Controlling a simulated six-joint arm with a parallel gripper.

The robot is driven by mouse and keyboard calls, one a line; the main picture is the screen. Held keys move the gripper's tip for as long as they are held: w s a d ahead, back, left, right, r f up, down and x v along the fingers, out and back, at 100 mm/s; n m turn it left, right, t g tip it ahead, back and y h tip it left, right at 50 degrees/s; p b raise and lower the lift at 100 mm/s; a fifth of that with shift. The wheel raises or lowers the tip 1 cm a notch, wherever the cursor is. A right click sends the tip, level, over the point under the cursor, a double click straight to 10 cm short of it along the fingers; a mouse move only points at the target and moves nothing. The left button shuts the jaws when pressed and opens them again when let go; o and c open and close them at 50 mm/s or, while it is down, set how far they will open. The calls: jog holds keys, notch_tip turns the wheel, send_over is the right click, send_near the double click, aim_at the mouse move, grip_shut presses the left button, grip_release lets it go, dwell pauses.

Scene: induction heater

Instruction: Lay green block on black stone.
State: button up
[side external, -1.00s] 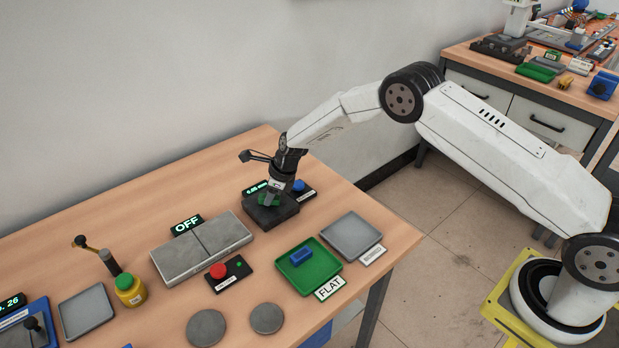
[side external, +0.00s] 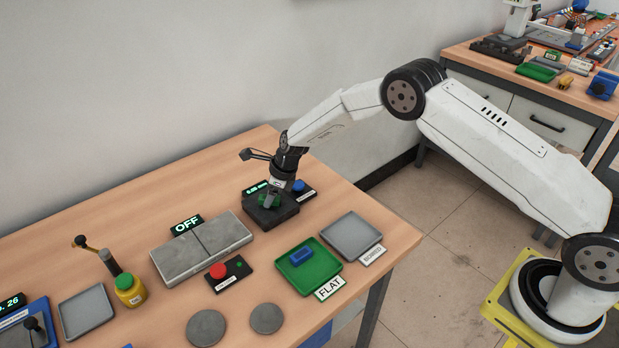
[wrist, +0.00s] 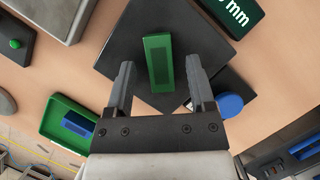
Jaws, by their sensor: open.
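The green block (wrist: 159,62) lies flat on the black stone (wrist: 185,40), a dark square slab. In the side view the black stone (side external: 284,213) stands near the back right of the bench, and the green block (side external: 264,200) is partly hidden by my gripper (side external: 268,199). In the wrist view my gripper (wrist: 162,88) is open, with one finger on each side of the block's near end. A gap shows between each finger and the block.
A display (side external: 255,188) and a blue button (side external: 298,186) stand beside the stone. A green tray (side external: 325,276) holds a blue block (side external: 301,256). A grey tray (side external: 351,231) is to its right. Grey plates (side external: 180,262) lie to the left of the stone.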

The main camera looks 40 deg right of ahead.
jog(key=v, duration=1.1)
jog(key=shift+r, duration=0.2)
dwell(0.4)
jog(key=s+d+r+n+h, duration=0.1)
jog(key=s+d+r+n, duration=0.1)
jog(key=s+n, duration=0.7)
jog(key=s+d+r+n+h, duration=0.1)
jog(key=s+d+r+n, duration=0.1)
jog(key=s+n, duration=0.7)
jog(key=s+d+r+n+h, duration=0.1)
jog(key=s+d+r+n, duration=0.1)
jog(key=s+n, duration=0.7)
jog(key=s, duration=0.3)
jog(key=shift+d+g, duration=0.3)
jog(key=shift+d, duration=0.1)
